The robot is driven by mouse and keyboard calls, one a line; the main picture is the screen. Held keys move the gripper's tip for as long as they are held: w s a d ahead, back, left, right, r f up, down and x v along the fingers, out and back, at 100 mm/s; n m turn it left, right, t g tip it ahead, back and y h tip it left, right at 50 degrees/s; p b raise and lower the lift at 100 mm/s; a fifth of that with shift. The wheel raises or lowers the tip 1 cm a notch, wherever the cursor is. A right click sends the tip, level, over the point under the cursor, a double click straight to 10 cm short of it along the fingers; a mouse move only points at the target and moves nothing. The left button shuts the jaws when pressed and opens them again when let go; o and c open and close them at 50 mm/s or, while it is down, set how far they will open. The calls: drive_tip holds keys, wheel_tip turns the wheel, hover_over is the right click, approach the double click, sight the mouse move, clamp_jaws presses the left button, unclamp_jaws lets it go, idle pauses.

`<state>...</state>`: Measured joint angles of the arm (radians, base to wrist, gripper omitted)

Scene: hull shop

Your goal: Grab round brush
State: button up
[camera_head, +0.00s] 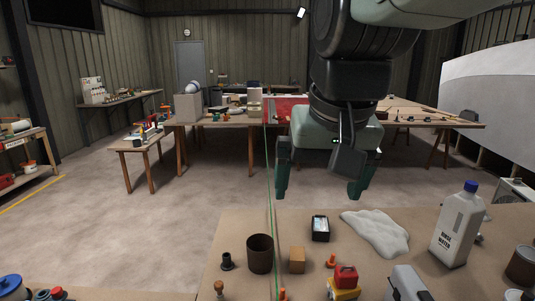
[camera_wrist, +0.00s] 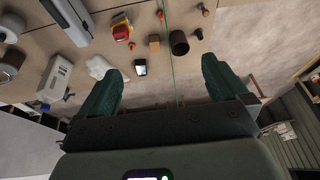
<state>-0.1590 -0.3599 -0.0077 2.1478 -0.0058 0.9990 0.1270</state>
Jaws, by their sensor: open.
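My gripper (camera_head: 320,192) is open and empty, its two green fingers pointing down and held above the table's far edge. In the wrist view its fingers (camera_wrist: 162,68) are spread wide with nothing between them. A small upright thing with a rounded orange-brown top (camera_head: 218,287) stands at the near left of the table; it may be the round brush, but it is too small to be sure. It seems to show in the wrist view (camera_wrist: 205,12) near the top edge. My gripper is well away from it, to the right and farther back.
The tabletop (camera_head: 230,235) holds a dark cup (camera_head: 260,254), a small dark fitting (camera_head: 227,261), a tan block (camera_head: 297,260), a black box (camera_head: 320,228), a white cloth (camera_head: 376,231) and a white jug (camera_head: 458,225).

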drive_tip(key=s+d+f, duration=0.1)
drive_tip(key=s+d, duration=0.1)
drive_tip(key=s, duration=0.2)
drive_tip(key=s+d+f+t, duration=0.1)
drive_tip(key=s+d+f, duration=0.1)
drive_tip(key=s, duration=0.3)
drive_tip(key=shift+s+f+t+h, duration=0.3)
drive_tip(key=shift+s+f, duration=0.1)
drive_tip(key=shift+c, duration=0.5)
drive_tip(key=c, duration=0.7)
